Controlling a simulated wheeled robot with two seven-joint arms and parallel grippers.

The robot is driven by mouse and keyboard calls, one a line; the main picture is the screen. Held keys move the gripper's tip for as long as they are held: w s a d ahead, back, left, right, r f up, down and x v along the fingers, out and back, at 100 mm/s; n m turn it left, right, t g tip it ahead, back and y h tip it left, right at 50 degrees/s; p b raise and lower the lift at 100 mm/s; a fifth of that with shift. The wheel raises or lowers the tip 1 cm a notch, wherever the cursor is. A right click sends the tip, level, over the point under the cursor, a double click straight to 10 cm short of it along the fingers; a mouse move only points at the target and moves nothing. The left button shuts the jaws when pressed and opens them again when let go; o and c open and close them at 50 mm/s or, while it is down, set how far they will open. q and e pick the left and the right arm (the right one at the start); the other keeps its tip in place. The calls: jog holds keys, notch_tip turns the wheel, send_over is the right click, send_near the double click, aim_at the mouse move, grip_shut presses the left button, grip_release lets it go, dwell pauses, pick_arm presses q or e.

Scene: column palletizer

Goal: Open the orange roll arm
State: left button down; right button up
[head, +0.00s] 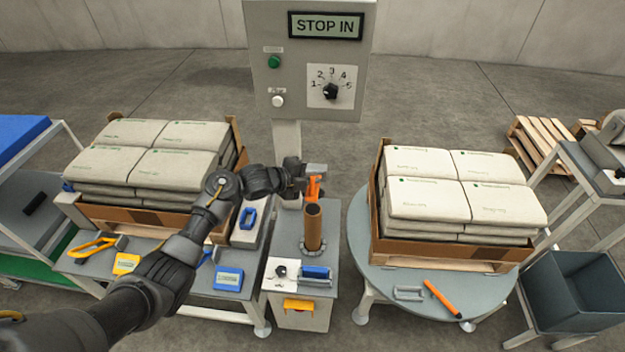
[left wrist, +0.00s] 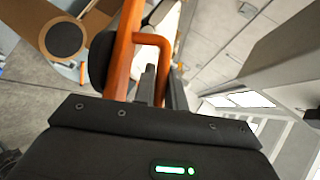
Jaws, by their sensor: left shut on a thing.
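The orange roll arm (head: 314,187) shows in the head view at the top of the brown upright roll (head: 313,228) on the small grey stand. My left gripper (head: 303,173) is at the arm, above and beside the roll's top. In the left wrist view the orange bar (left wrist: 127,45) runs up the picture with a bent handle (left wrist: 155,39) on its right side. My left gripper (left wrist: 162,82) is shut on this handle, with its dark fingers on either side of it. My right gripper is in neither view.
A control box (head: 310,105) reading "STOP IN" stands behind the roll. Pallets of grey sacks stand left (head: 165,160) and right (head: 455,195). The round grey table (head: 380,295) holds an orange tool (head: 442,299). Blue-framed devices (head: 229,280) lie on the left bench.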

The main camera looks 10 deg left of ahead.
pick_arm(q)
jog(key=shift+w+r+n+g+p, duration=0.45)
jog(key=shift+w+r+g, duration=0.25)
jog(key=shift+w+r, duration=0.3)
jog(key=c, duration=1.5)
grip_release()
jog(key=shift+o, duration=0.2)
jog(key=shift+a, duration=0.1)
jog(key=b+v, duration=0.1)
jog(key=v, duration=0.9)
jog(key=shift+s+r+b, duration=0.25)
jog(key=shift+r+b, duration=0.05)
jog(key=shift+r, duration=0.05)
jog(key=shift+f, duration=0.1)
